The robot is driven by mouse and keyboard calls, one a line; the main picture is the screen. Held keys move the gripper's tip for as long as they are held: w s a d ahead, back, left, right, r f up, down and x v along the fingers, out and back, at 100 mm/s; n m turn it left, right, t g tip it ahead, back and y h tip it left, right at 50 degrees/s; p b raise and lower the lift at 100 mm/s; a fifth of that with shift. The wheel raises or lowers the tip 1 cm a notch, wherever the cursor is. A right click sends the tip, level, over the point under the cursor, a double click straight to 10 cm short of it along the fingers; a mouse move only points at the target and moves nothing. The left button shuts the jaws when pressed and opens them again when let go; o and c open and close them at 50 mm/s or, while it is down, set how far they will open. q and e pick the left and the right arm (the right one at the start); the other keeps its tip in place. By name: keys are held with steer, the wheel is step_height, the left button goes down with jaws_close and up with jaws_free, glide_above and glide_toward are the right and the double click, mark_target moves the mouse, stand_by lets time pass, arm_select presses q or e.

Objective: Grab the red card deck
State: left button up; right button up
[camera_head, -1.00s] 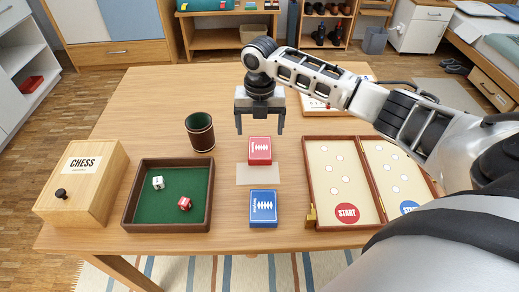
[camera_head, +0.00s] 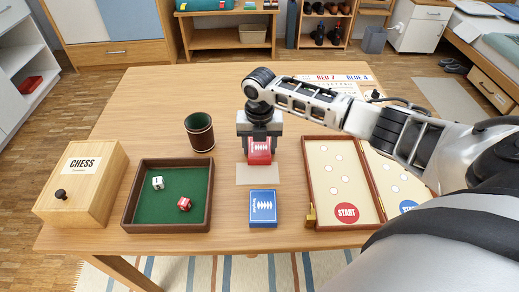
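The red card deck (camera_head: 260,147) lies at the middle of the table, at the far edge of a pale mat (camera_head: 258,174). My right gripper (camera_head: 260,152) is lowered over the deck from above, with its dark fingers at the deck's left and right sides. Whether the fingers press on the deck or leave a small gap cannot be told. The gripper body covers the area just behind the deck. My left gripper is not in view.
A blue deck (camera_head: 263,207) lies nearer than the mat. A dark cup (camera_head: 200,133) and a green-lined dice tray (camera_head: 137,208) stand to the left, beside a wooden chess box (camera_head: 102,185). An open game board (camera_head: 331,172) lies to the right.

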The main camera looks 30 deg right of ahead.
steer(key=shift+c, duration=0.9)
